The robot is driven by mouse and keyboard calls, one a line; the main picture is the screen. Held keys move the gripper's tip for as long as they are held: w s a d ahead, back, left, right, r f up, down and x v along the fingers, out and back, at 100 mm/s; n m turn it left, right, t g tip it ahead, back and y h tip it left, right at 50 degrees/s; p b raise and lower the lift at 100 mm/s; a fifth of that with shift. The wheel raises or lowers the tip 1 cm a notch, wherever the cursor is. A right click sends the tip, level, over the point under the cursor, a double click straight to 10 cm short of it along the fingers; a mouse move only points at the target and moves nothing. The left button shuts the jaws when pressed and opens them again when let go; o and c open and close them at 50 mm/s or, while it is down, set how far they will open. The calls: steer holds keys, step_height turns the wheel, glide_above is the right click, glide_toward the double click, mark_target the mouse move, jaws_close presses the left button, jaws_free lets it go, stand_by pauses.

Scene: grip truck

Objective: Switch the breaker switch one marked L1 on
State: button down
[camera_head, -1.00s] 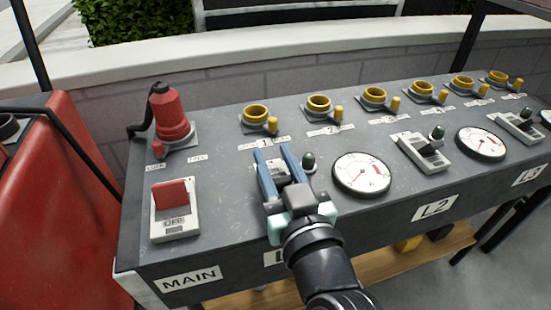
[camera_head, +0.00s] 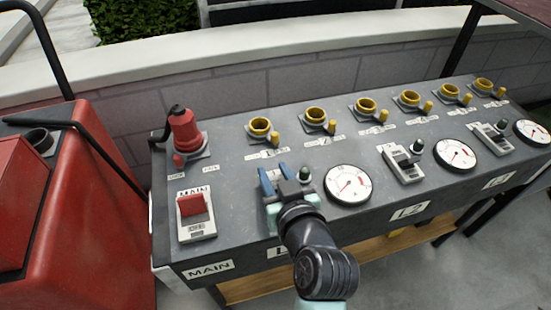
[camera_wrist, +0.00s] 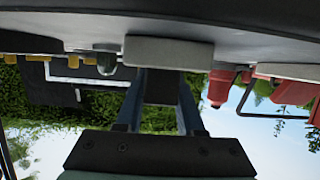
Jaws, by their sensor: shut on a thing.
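My gripper (camera_head: 274,177) is over the L1 breaker switch on the sloping grey panel (camera_head: 240,225). Its two blue fingers are shut on a dark lever (camera_wrist: 160,88) in front of the pale switch housing (camera_wrist: 168,52), seen in the wrist view. In the head view, the gripper hides most of this switch, so its on or off marking cannot be read. The front label below is mostly covered by my arm. A dark green lamp (camera_head: 304,173) stands just right of the fingers.
The red MAIN switch (camera_head: 191,205) is to the left, below a red plug (camera_head: 185,131). A round gauge (camera_head: 348,184) and the L2 switch (camera_head: 404,163) are to the right. Several yellow-ringed sockets (camera_head: 315,117) line the back. A red machine (camera_head: 100,210) stands at far left.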

stand_by(0.3)
steer(key=c, duration=0.5)
jaws_free()
steer(key=p+v, duration=0.3)
steer(key=v, duration=1)
steer(key=shift+r, duration=0.2)
